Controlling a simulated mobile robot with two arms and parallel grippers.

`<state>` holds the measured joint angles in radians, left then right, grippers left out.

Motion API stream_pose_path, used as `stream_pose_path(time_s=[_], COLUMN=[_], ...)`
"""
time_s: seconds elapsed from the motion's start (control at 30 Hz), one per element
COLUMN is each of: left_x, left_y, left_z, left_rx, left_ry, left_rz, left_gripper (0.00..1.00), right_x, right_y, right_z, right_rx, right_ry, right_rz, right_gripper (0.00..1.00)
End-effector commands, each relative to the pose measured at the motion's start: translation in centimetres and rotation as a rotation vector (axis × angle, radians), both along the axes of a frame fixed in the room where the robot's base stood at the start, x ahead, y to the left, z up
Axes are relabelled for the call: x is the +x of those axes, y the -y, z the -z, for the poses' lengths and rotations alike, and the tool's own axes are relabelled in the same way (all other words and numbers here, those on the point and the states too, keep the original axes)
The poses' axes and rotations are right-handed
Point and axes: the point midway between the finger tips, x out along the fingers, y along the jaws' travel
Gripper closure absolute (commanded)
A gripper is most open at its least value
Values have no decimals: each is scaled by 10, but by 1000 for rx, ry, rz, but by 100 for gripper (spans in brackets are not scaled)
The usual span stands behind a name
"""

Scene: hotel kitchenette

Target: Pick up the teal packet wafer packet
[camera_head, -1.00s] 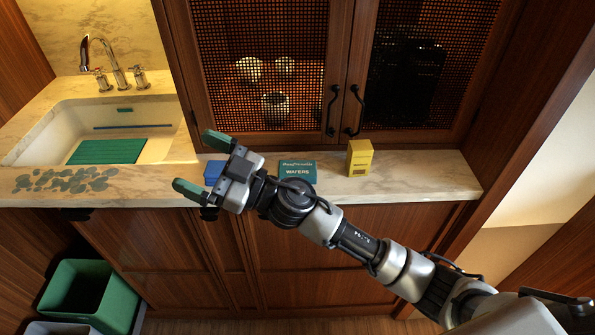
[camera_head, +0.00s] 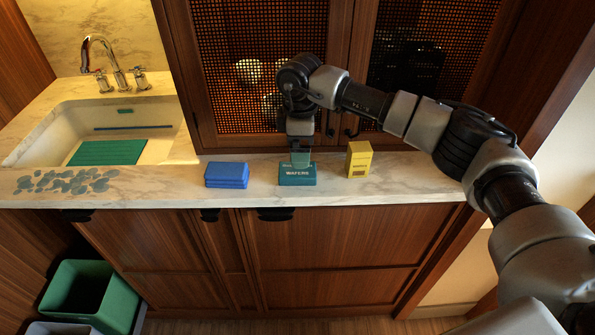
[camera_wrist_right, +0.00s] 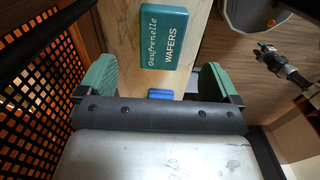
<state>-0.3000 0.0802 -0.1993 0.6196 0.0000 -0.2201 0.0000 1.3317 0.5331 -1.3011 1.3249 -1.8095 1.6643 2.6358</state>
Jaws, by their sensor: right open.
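The teal wafer packet (camera_head: 297,178) lies on the marble counter between a blue packet and a yellow box. In the right wrist view the teal packet (camera_wrist_right: 165,38) shows its "Gaufrenelle WAFERS" label, ahead of the gap between the fingers. My right gripper (camera_head: 296,158) is above and just behind the packet in the head view and hides part of its back edge. In the right wrist view the green fingers of my right gripper (camera_wrist_right: 155,85) are spread wide with nothing between them. My left gripper is not in view.
The blue packet stack (camera_head: 227,175) lies to the left and the yellow box (camera_head: 359,160) stands close on the right. Mesh cabinet doors (camera_head: 265,70) rise behind the counter (camera_head: 420,172). The sink (camera_head: 100,125) is at the left, with a green bin (camera_head: 90,297) below.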

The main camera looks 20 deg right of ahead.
Motion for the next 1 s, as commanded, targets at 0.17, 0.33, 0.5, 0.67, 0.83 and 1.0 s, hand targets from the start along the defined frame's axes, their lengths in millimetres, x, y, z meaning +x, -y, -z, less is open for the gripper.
stream_pose_path(time_s=[0.17, 0.33, 0.5, 0.67, 0.83, 1.0], left_x=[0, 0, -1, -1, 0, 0], left_y=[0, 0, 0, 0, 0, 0], left_z=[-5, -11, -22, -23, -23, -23], left_rx=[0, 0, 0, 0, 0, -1], left_ry=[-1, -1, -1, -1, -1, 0], left_rz=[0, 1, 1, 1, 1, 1], left_gripper=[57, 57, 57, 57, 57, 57], right_x=[0, -1, -1, 0, 0, 0], right_y=[-1, -3, -6, -6, -6, -6], right_z=[21, 34, 60, 76, 78, 78], right_rx=[2, 3, 3, 4, 4, 5], right_ry=[0, -2, -3, 0, 2, 2], right_rz=[-3, -4, -3, -5, -6, -6], right_gripper=[6, 6, 6, 6, 6, 22])
